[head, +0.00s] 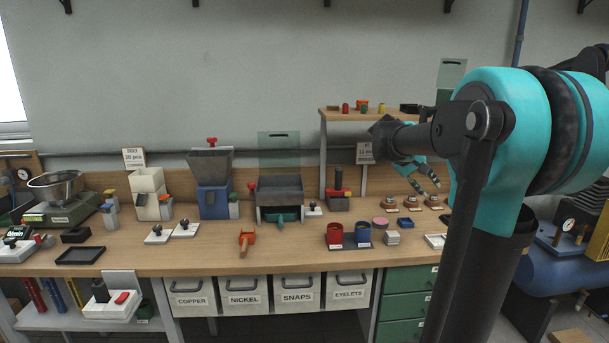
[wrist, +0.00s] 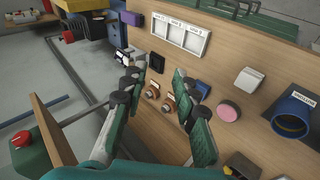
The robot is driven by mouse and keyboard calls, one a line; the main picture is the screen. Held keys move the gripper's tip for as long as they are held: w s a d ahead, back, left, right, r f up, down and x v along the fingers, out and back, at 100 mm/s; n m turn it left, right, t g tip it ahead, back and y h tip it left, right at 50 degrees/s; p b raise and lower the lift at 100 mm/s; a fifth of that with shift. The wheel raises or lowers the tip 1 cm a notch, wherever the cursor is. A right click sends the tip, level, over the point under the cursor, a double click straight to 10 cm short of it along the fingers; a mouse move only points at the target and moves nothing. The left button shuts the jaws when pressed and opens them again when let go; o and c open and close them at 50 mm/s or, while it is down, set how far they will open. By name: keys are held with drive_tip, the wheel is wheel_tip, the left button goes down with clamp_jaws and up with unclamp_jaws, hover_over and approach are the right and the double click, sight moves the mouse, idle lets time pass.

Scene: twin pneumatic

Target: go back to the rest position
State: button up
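My gripper (head: 428,180) is raised above the right part of the workbench (head: 280,262) in the head view, in front of the back wall. In the wrist view my gripper (wrist: 160,70) shows two teal and black fingers set apart, with nothing between them. Below and beyond the fingers lie the bench top and several small wooden-based pieces (wrist: 168,103). My fingers appear clear of them. My teal arm comes in from the right in the head view and hides part of the bench's right end.
A wooden shelf (head: 345,115) with small coloured parts stands close behind my gripper. Red bin (head: 334,236) and blue bin (head: 362,235) sit on the bench below left. A blue compressor tank (head: 560,265) stands at the right. The air above the bench's middle is free.

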drive_tip(key=s+a+f+y, duration=0.2)
drive_tip(key=s+a+f, duration=0.4)
drive_tip(key=s+f, duration=0.2)
drive_tip(key=s+a+f+y, duration=0.3)
drive_tip(key=s+a+f, duration=0.3)
drive_tip(key=s+f, duration=0.3)
drive_tip(key=s+a+f+t+y, duration=0.1)
drive_tip(key=s+a+f+y, duration=0.2)
drive_tip(key=s+a+f, duration=0.3)
wheel_tip(320, 180, down, 5)
drive_tip(key=shift+s+a, duration=0.2)
drive_tip(key=shift+s, duration=1)
